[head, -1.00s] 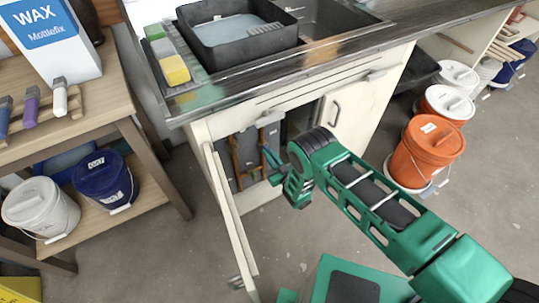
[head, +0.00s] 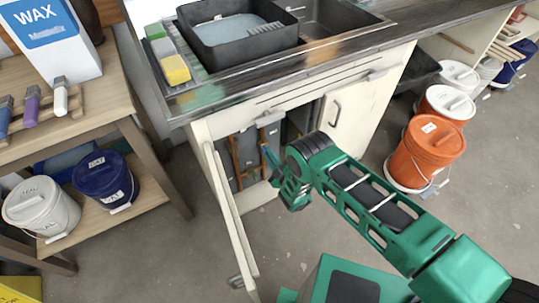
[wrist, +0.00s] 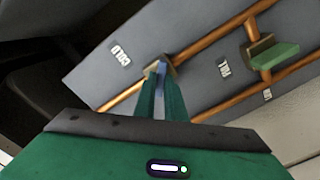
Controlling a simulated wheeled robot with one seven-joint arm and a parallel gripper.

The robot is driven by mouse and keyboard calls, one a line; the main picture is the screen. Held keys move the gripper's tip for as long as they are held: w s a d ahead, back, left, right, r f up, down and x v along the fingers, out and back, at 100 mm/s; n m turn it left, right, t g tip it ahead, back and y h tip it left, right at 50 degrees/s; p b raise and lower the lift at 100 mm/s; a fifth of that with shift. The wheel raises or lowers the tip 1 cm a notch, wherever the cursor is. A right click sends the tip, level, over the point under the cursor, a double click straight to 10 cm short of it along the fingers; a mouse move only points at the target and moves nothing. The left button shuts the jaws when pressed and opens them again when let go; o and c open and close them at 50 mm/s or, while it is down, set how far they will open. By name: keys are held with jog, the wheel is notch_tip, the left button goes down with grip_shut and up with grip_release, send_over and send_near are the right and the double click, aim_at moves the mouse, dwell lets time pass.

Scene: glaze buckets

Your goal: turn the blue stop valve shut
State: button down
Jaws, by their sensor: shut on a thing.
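The blue stop valve (wrist: 160,68) sits on a copper pipe beside a label that seems to read COLD. Only a small blue part of its handle shows between my fingertips; the rest is hidden. My gripper (wrist: 161,90) is shut on this handle.
A second valve with a green handle (wrist: 274,56) sits on another copper pipe to the right. The cabinet's open door (head: 228,215) stands left of my arm. An orange bucket (head: 432,145) stands on the floor to the right.

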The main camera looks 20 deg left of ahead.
jog(key=shift+s+a+f+n, duration=0.1)
jog(key=shift+s+n, duration=0.05)
jog(key=shift+n, duration=2)
jog(key=shift+s+a+f+n, duration=0.1)
jog(key=shift+n, duration=2.05)
jog(key=shift+f, duration=0.1)
jog(key=c, duration=1.9)
grip_release()
jog(key=shift+o, duration=0.4)
jog(key=shift+d, duration=0.15)
jog(key=v, duration=1)
jog(key=shift+s+d, duration=0.15)
jog(key=shift+d, duration=0.05)
